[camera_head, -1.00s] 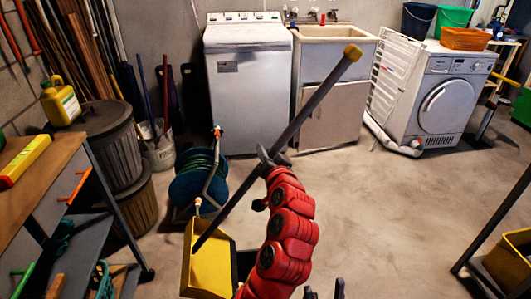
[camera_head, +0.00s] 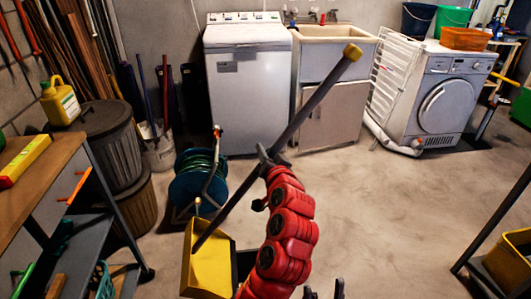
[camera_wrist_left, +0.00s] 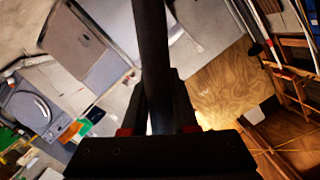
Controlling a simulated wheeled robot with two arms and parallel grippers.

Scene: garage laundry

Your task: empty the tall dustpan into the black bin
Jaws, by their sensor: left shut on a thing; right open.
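The tall dustpan has a yellow pan (camera_head: 207,268) low in the head view and a long dark handle ending in a yellow knob. The handle slants up to the right. My left gripper (camera_head: 270,158), on the red arm, is shut on the handle partway up; the left wrist view shows the dark handle (camera_wrist_left: 151,60) between its fingers. Any contents of the pan cannot be made out. A dark shape (camera_head: 246,262) shows between pan and arm, mostly hidden; I cannot tell if it is the black bin. My right gripper (camera_head: 324,292) is open at the bottom edge, only its tips showing.
A blue hose reel (camera_head: 190,188) stands just behind the pan. A workbench (camera_head: 45,170) and lidded dark bins (camera_head: 112,150) are at left. A washer (camera_head: 248,90), sink and dryer line the back. A shelf with a yellow crate (camera_head: 512,262) is at right. The middle floor is clear.

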